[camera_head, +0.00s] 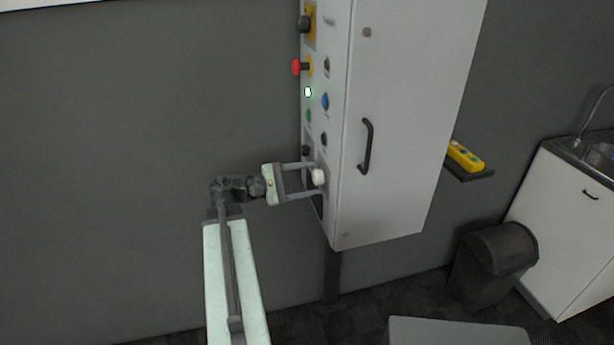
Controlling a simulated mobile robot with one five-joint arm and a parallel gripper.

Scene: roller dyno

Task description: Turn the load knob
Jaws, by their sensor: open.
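A grey control cabinet (392,205) stands against the wall, its narrow left face carrying several knobs and buttons. A round white knob (319,177) sits low on that face; its label is not legible, so I cannot tell for certain that it is the load knob. My gripper (315,180) is open and points right at the cabinet. One finger is above the white knob and one below, with the tips close to the panel. I cannot tell whether either finger touches the knob. A small dark knob (305,150) sits just above the upper finger.
A red button (297,67), a lit green lamp (308,92) and a blue button (325,101) are higher on the panel. The cabinet door has a black handle (366,146). A dark bin (493,265) stands at right. The wall left of the cabinet is clear.

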